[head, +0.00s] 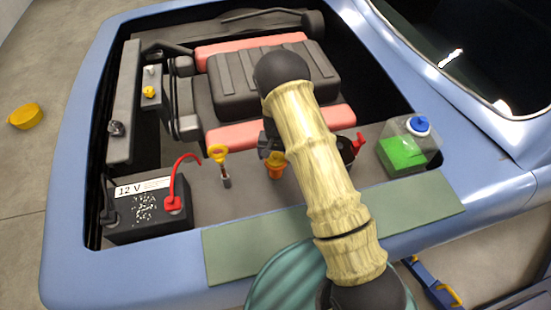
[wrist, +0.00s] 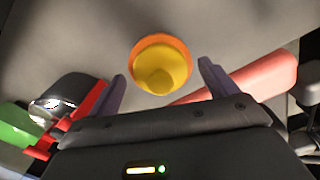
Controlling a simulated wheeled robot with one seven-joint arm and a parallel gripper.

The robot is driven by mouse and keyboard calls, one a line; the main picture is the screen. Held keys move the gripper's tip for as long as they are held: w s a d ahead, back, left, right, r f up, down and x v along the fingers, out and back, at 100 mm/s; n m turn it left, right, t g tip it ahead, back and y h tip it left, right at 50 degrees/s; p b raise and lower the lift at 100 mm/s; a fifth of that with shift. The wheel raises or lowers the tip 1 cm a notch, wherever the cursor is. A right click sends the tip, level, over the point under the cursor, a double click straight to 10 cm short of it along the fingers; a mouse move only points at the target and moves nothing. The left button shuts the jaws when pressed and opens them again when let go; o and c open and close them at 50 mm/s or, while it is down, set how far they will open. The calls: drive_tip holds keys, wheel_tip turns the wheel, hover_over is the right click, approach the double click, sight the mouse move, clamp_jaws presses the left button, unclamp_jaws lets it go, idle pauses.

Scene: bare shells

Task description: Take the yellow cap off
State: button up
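The yellow cap (head: 277,158) sits on an orange neck (head: 276,173) in the grey panel at the front of the engine bay, partly beside my arm in the head view. In the wrist view the yellow cap (wrist: 165,66) is seen from above, ringed by orange. My gripper (wrist: 161,72) is open, with one purple finger on each side of the cap and gaps between. It looks empty; whether the fingertips are down at the cap's height is hard to tell. In the head view my gripper (head: 266,145) is mostly hidden by my arm.
A yellow-handled dipstick (head: 217,155) and a 12 V battery (head: 148,215) with a red cable stand to the left. A blue-capped tank of green fluid (head: 406,148) is at right, with a red piece (head: 358,143) nearby. A yellow round object (head: 25,117) lies on the floor.

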sight(276, 154)
drive_tip(key=c, duration=0.9)
drive_tip(key=shift+r, duration=0.15)
drive_tip(key=shift+c, duration=0.2)
wheel_tip(276, 154, up, 10)
drive_tip(key=b, duration=0.3)
